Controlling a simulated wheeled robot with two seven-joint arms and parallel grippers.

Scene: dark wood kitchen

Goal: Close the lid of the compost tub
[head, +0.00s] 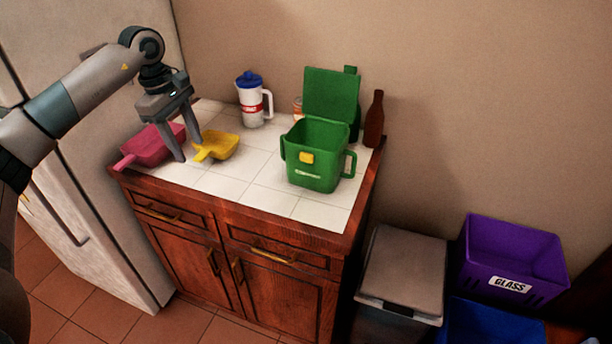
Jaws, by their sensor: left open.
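The green compost tub (313,168) stands upright on the white tiled counter, right of its middle. It has side handles and a yellow latch on its front. Its green lid (331,94) stands open, raised upright at the back of the tub. My left gripper (190,157) is open, with its fingers pointing down over the left part of the counter, between a pink dustpan-like scoop and a yellow one. It is well left of the tub and apart from it. My right gripper is not in view.
The pink scoop (150,147) and yellow scoop (217,146) lie near the gripper. A white jug with blue lid (252,101) stands behind. A brown bottle (374,119) and a green bottle stand beside the tub. The counter (268,177) is bare in front of the jug. A fridge stands left.

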